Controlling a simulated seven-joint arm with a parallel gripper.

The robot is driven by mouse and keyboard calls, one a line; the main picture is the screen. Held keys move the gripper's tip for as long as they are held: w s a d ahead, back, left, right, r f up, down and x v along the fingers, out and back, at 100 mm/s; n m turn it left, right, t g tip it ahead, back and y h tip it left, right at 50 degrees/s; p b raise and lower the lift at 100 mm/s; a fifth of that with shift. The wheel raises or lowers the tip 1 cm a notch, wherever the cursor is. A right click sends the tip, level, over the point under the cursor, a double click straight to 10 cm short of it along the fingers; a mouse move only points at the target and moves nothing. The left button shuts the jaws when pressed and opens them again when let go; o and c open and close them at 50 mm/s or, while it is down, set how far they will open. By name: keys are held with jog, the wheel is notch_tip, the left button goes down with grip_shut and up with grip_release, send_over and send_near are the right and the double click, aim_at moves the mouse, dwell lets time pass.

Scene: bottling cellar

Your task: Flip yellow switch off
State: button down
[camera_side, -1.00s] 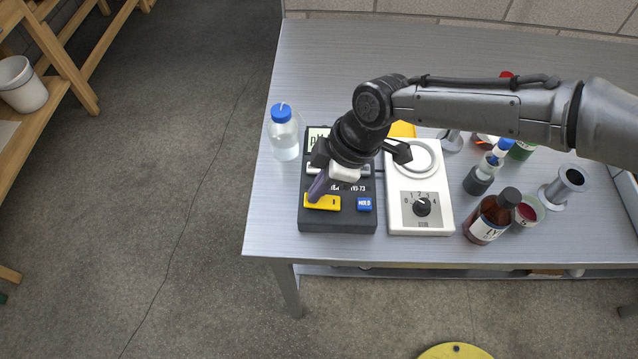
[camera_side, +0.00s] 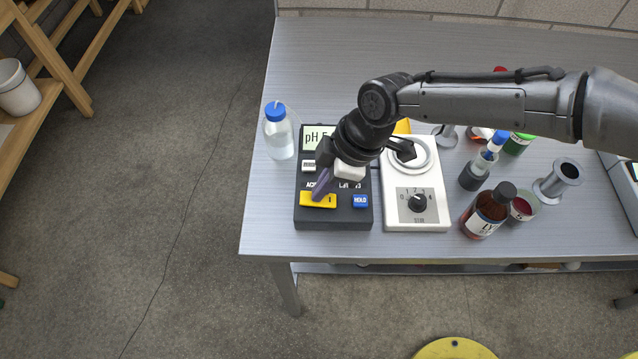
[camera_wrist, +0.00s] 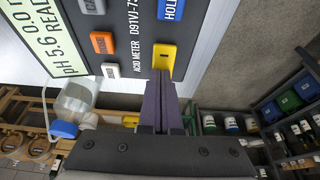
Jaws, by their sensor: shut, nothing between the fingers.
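The yellow switch (camera_side: 312,201) is a wide rocker on the front left of the dark acid meter (camera_side: 335,219). A small mark shows at its right end; I cannot tell which way it is tipped. In the wrist view the switch (camera_wrist: 164,54) is just ahead of my fingertips. My gripper (camera_side: 319,197) points down at the switch, with its purple-grey fingers closed together and empty. In the wrist view the closed fingers (camera_wrist: 161,76) overlap the switch's near edge. I cannot tell whether they touch it. My gripper hides part of the meter's middle.
A blue HOLD button (camera_side: 361,201) is right of the switch. A clear bottle with a blue cap (camera_side: 279,138) stands left of the meter. A white stirrer with a knob (camera_side: 431,221) adjoins on the right, then a brown bottle (camera_side: 484,216). The table front is clear.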

jog(key=shift+d+f, duration=0.1)
jog(key=shift+f, duration=0.05)
jog(key=a+v, duration=0.1)
jog(key=v, duration=1.3)
jog(key=shift+r, duration=0.2)
jog(key=shift+s+a+r, duration=0.2)
jog(key=shift+s+a, duration=0.15)
jog(key=shift+a, duration=0.2)
jog(key=x, duration=1.4)
jog(key=shift+d+f, duration=0.1)
jog(key=shift+d, duration=0.25)
